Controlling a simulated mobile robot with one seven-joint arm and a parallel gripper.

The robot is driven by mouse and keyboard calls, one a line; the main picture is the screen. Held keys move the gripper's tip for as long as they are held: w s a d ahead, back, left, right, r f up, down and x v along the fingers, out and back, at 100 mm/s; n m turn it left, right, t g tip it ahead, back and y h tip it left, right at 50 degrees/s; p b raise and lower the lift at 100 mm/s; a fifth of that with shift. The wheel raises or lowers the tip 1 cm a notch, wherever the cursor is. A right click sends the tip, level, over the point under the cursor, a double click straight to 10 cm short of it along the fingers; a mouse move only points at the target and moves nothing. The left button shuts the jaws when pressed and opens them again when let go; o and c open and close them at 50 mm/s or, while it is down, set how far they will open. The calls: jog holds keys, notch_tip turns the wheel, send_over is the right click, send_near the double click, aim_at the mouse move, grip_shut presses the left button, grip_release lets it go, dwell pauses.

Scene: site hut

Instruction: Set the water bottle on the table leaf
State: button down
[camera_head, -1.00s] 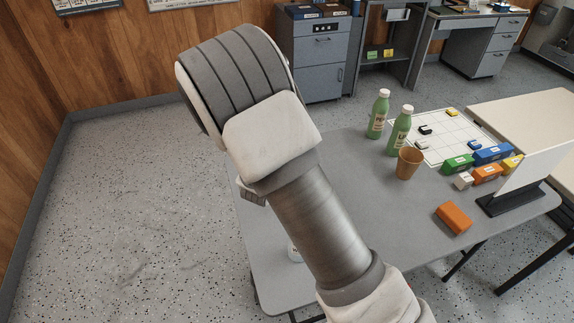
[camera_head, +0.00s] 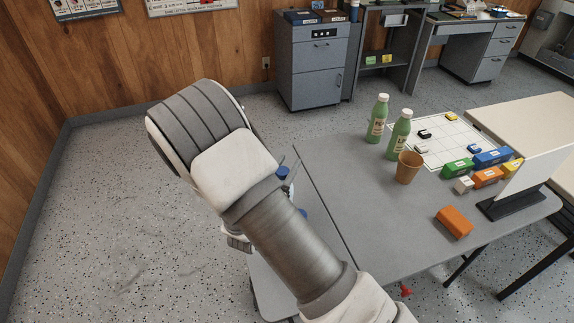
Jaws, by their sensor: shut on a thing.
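My gripper (camera_head: 291,174) is mostly hidden behind my arm; a thin grey finger shows beside a blue part. It is shut on what appears to be the water bottle (camera_head: 283,172), of which only small blue parts show past my wrist. Whether the bottle touches anything below is hidden. The table leaf (camera_head: 268,288) is the grey strip left of the dark seam in the tabletop, largely covered by my arm; its near left corner shows.
On the main tabletop (camera_head: 375,215) stand two green bottles (camera_head: 377,120) (camera_head: 399,136), a tan cup (camera_head: 408,168), an orange block (camera_head: 454,222), coloured boxes (camera_head: 488,175), a white grid sheet (camera_head: 436,150) and an upright white panel (camera_head: 533,172). Floor at left is clear.

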jog(key=c, duration=0.9)
grip_release()
jog(key=shift+f, duration=0.15)
jog(key=o, duration=0.4)
jog(key=shift+o, duration=0.2)
jog(key=shift+r, duration=0.2)
jog(key=v, duration=1.2)
jog(key=shift+s, duration=0.1)
